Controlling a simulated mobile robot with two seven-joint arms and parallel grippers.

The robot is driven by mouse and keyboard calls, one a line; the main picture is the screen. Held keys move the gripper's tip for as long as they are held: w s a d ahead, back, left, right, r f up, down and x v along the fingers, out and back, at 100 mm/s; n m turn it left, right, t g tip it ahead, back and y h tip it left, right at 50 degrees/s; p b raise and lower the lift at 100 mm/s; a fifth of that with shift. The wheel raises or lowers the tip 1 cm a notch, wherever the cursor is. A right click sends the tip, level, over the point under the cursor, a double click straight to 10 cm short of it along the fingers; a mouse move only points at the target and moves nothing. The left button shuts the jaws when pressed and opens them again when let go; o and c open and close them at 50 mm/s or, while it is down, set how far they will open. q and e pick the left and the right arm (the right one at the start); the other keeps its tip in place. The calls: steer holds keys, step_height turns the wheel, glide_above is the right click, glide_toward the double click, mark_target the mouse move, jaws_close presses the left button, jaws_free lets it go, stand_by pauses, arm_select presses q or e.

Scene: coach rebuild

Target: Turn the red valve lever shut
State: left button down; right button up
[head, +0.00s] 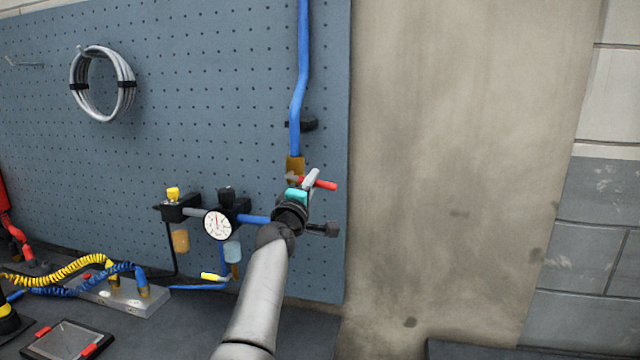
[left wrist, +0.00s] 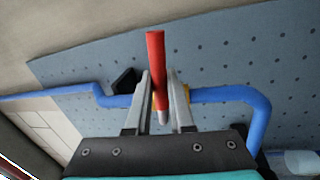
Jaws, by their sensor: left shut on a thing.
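The red valve lever (head: 325,185) sticks out to the right from the brass valve (head: 294,165) on the blue pipe, at the right part of the pegboard. In the left wrist view the red lever (left wrist: 156,65) runs between the two fingers. My left gripper (head: 311,180) is at the valve, its fingers shut on the lever. In the left wrist view the left gripper (left wrist: 160,90) has one finger on each side of the lever. The valve body is mostly hidden behind the fingers and the lever. My right gripper is not in view.
The blue pipe (head: 303,50) runs up the pegboard (head: 200,80). A pressure gauge (head: 217,224) with regulators is left of my wrist. A coiled grey cable (head: 103,84) hangs at upper left. Coiled hoses (head: 65,272) and a tablet (head: 68,340) lie on the bench. The wall at right is bare.

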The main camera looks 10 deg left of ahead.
arm_select(q)
steer(key=shift+r+n+p, duration=0.55)
steer(key=shift+r+n, duration=0.05)
steer(key=shift+n, duration=0.5)
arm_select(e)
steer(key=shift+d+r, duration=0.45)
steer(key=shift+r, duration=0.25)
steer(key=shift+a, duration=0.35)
arm_select(q)
steer(key=c, duration=0.8)
jaws_free()
steer(key=shift+f, duration=0.1)
